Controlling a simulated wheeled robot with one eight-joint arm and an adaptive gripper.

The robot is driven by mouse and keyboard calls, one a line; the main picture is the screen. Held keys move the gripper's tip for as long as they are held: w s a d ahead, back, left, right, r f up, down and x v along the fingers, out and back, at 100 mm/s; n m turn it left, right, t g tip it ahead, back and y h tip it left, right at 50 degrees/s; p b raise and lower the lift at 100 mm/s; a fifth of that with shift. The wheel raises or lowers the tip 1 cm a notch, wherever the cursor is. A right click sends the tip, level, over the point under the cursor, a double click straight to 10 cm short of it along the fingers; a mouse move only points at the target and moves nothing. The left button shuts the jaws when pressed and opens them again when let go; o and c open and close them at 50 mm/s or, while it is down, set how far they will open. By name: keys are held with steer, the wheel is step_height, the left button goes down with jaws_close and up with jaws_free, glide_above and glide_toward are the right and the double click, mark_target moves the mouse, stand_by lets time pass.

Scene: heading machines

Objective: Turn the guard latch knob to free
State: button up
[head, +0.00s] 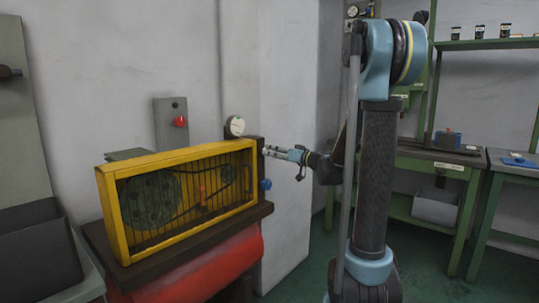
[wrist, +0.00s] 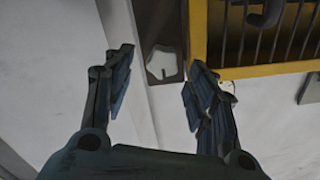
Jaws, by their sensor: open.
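A pale, lobed knob (wrist: 162,62) sits on a dark post (wrist: 158,28) beside the yellow guard frame in the wrist view. It shows between the two fingertips of my gripper (wrist: 161,66), one on each side and apart from it. A dark mark runs along one of its edges. My gripper is open and empty. In the head view my gripper (head: 271,152) points left at the upper right end of the yellow guard (head: 178,258). The knob is hard to separate from the fingertips there.
A red drum (head: 215,265) lies under the machine's ledge. Green workbenches (head: 430,165) stand at right; floor between is clear.

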steer(key=shift+x, duration=1.45)
steer(key=c, duration=1.1)
